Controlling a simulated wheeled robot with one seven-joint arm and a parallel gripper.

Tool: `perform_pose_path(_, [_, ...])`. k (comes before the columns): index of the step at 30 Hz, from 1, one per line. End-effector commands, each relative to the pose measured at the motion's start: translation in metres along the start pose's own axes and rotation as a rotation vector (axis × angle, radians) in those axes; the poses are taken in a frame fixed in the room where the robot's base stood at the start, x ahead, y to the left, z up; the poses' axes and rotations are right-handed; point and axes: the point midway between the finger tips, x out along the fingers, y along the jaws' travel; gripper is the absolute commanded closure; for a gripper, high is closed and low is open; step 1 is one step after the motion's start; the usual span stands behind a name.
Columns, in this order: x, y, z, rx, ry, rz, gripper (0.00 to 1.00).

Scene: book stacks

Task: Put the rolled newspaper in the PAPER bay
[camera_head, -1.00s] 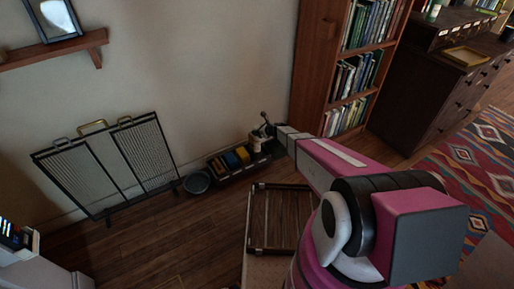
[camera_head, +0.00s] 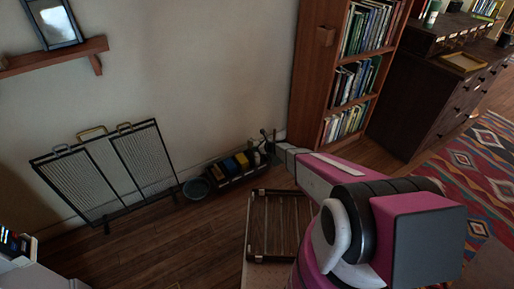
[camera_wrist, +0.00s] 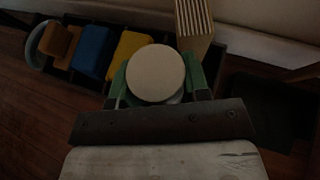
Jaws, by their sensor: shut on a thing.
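The rolled newspaper (camera_wrist: 155,73) shows in the wrist view as a round cream end, with its length hidden below it. My gripper (camera_wrist: 158,84) is shut on it, one green finger on each side. The gripper also shows in the head view (camera_head: 268,142), small and dark, at the right end of a long dark sorting box (camera_head: 232,180). In the wrist view the box (camera_wrist: 60,76) lies below and to the left of the roll. No PAPER label is readable, and I cannot tell whether the roll is inside a bay.
Orange (camera_wrist: 62,45), blue (camera_wrist: 93,50) and yellow (camera_wrist: 128,52) blocks sit in the box. A pale ridged block (camera_wrist: 194,20) stands just behind the roll. A round grey bucket (camera_head: 196,188), a fireguard (camera_head: 115,172) and a bookcase (camera_head: 311,75) stand nearby.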

Motion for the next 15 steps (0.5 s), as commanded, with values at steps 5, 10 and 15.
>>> perform_pose_path(5, [0.0008,-0.0001,-0.0013,0.000,0.000,0.000,0.32])
perform_pose_path(10, [0.0007,0.0000,-0.0013,0.000,0.000,0.000,0.32])
perform_pose_path(15, [-0.0017,0.0003,0.0027,0.000,0.000,0.000,0.32])
